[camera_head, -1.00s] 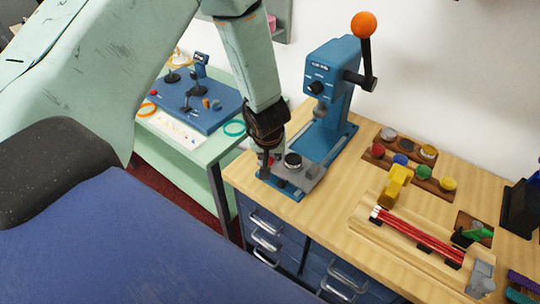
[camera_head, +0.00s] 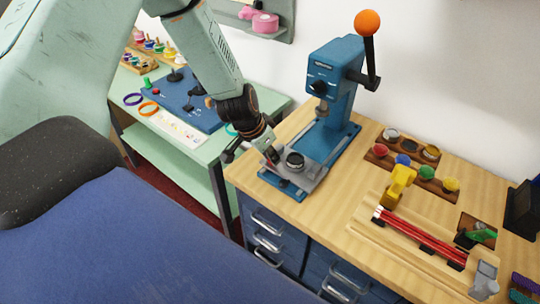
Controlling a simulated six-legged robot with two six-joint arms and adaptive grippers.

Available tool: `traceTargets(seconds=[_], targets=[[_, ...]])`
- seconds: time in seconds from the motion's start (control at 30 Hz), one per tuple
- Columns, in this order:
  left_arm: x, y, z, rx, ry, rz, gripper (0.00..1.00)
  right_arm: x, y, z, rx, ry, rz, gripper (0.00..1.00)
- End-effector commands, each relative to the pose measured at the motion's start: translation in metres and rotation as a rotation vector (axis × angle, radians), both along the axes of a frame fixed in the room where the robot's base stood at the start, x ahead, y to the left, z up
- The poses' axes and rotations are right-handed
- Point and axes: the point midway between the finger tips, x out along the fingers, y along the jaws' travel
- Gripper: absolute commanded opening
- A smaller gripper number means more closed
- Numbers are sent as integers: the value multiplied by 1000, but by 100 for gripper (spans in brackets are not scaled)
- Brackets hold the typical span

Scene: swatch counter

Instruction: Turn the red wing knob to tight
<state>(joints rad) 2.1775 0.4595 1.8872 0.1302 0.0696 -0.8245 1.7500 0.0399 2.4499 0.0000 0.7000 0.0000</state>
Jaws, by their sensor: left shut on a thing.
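The red wing knob (camera_head: 274,157) shows only as a small patch of red at the left side of the grey fixture on the blue press base (camera_head: 338,146); the rest is hidden by my left gripper. My left gripper (camera_head: 269,151) reaches down from the upper left and is shut on the knob. Its arm now leans, with the wrist tilted to the left. A dark round piece (camera_head: 295,160) sits on the fixture just right of the gripper. Any tight marking is too small to read. My right gripper is out of view.
The blue press (camera_head: 335,72) with an orange-ball lever (camera_head: 367,23) stands just behind. Right on the wooden counter (camera_head: 330,200) are a yellow clamp (camera_head: 399,183), red rods (camera_head: 420,235) and racks of coloured pots (camera_head: 425,172). A green table (camera_head: 180,165) stands at the left.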

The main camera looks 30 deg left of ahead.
Motion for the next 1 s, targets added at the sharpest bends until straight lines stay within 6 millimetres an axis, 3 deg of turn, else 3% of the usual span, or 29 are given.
traceTargets(seconds=[0.97,1.0], targets=[[-1,1,0,-1,2,-85,0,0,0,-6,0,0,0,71],[-1,1,0,-1,2,-85,24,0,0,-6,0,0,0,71]])
